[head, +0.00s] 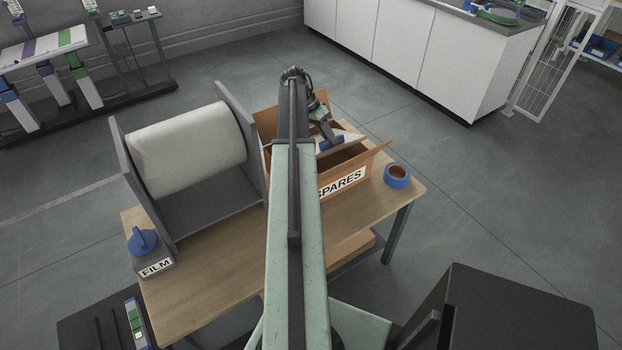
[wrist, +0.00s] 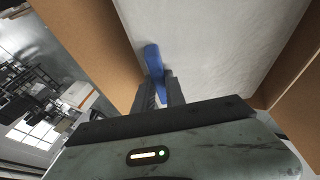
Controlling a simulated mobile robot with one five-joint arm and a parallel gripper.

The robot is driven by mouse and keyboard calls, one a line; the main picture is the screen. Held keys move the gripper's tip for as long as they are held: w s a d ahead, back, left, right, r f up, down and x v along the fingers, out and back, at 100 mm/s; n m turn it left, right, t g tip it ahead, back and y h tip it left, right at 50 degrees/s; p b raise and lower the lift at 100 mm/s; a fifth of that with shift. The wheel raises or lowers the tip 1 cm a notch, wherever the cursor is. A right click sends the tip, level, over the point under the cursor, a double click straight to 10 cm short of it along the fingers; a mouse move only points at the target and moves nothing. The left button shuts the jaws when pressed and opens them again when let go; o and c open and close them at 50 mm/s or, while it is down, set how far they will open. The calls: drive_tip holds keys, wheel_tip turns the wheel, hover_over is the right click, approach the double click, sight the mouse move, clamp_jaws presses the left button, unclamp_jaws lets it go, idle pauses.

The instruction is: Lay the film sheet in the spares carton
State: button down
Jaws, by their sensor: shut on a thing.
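The spares carton (head: 369,162) is an open brown box labelled SPARES on the table, right of the film roll. My gripper (head: 328,138) is over its opening, partly behind my arm. The film sheet (head: 350,137) shows as a small pale piece at the gripper, within the carton's outline. In the wrist view the sheet (wrist: 220,45) is a broad whitish surface between brown carton walls (wrist: 88,40). My gripper (wrist: 160,88) is shut, with a blue piece at its fingertips on the sheet's side. Whether the sheet touches the carton floor cannot be told.
A large white film roll (head: 188,150) sits in a grey stand on the wooden table (head: 205,288), with a blue knobbed piece (head: 143,241) by the FILM label. A blue tape roll (head: 397,176) lies right of the carton. A dark cabinet (head: 510,310) stands front right.

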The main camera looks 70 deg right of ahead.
wheel_tip(320, 180, down, 10)
drive_tip(key=b, duration=1)
drive_tip(key=shift+f, duration=0.2)
drive_tip(key=c, duration=1.4)
unclamp_jaws()
drive_tip(key=shift+w+r, duration=0.1)
drive_tip(key=p+v, duration=0.3)
drive_tip(key=v, duration=0.1)
drive_tip(key=p+v, duration=0.7)
drive_tip(key=v, duration=0.1)
drive_tip(key=shift+s+r, duration=0.25)
drive_tip(key=shift+w+a+r+p, duration=0.1)
drive_tip(key=shift+w+p, duration=0.1)
drive_tip(key=shift+p, duration=0.15)
